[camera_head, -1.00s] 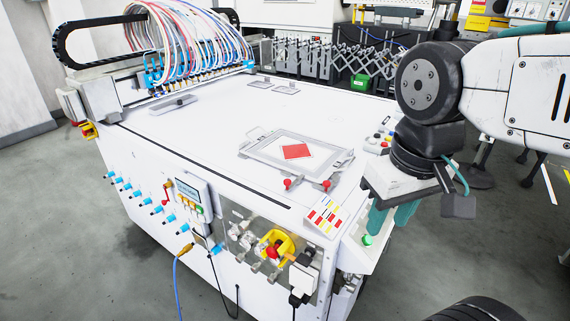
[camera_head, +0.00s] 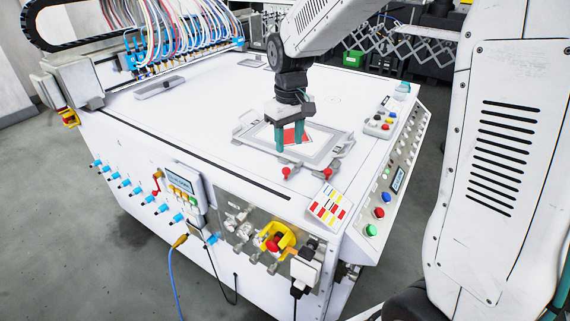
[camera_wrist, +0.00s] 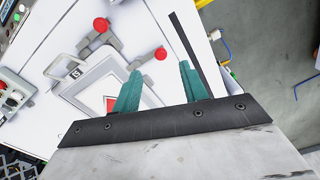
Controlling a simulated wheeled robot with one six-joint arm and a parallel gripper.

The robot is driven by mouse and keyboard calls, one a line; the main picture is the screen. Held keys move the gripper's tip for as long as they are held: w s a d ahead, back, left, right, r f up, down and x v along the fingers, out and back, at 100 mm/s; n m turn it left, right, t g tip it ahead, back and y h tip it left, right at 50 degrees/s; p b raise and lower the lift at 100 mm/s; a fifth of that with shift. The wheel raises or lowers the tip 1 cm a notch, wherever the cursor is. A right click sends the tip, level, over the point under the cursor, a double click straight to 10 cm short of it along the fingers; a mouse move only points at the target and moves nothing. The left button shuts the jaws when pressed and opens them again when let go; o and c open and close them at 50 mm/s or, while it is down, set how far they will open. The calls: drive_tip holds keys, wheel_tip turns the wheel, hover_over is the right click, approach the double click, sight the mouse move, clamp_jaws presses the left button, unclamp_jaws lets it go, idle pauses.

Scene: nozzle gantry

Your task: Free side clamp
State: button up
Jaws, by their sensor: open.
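A grey frame fixture (camera_head: 332,151) lies on the white table with a red square (camera_head: 291,135) inside it. Two clamps with red knobs sit at its front edge, a left clamp (camera_head: 286,172) and a right clamp (camera_head: 327,173). My gripper (camera_head: 289,149) points down over the front left part of the frame, its teal fingers apart and empty, partly covering the red square. In the wrist view, the left clamp's knob (camera_wrist: 161,54) shows just beyond my fingertips (camera_wrist: 160,69); the right clamp's knob (camera_wrist: 101,25) is farther off. I cannot tell whether either clamp is closed.
A small button box (camera_head: 379,126) stands right of the frame. A colour-striped card (camera_head: 328,206) lies at the front corner. A control panel with buttons (camera_head: 379,212) runs along the right side. The nozzle row with hoses (camera_head: 180,50) is at the back. The table's left middle is clear.

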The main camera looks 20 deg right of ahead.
sight(286, 168)
drive_tip(key=shift+w+a+f, duration=0.1)
drive_tip(key=shift+w+f, duration=0.65)
drive_tip(key=shift+f, duration=0.15)
wheel_tip(286, 168, down, 7)
drive_tip(key=shift+f, duration=0.2)
clamp_jaws()
